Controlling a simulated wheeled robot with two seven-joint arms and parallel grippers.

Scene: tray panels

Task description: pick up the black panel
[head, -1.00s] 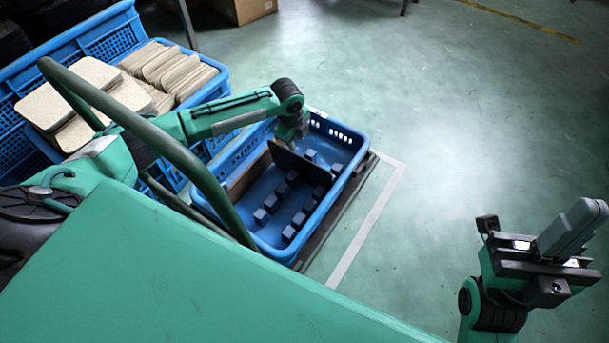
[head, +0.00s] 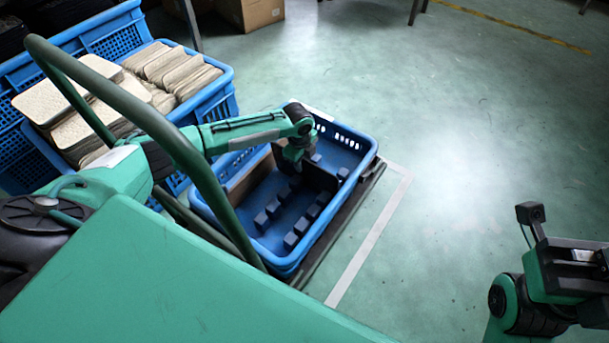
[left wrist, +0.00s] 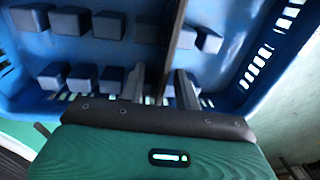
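The black panel (head: 322,178) stands on edge in the blue crate (head: 366,165), across its rows of dark blue blocks. In the left wrist view the panel (left wrist: 175,40) shows edge-on as a thin dark strip. My left gripper (head: 292,166) is down inside the crate at the panel's left part and hides some of it. In the left wrist view my left gripper (left wrist: 161,88) has its fingers apart, one on each side of the panel, with a clear gap on the left. My right gripper's body (head: 575,268) is at the right edge; its fingertips are not clearly shown.
A larger blue crate (head: 113,72) with stacked beige panels (head: 172,72) stands at the upper left. A dark green bar (head: 150,120) arches in front of it. A cardboard box (head: 262,12) is at the top. The floor right of the crate is clear.

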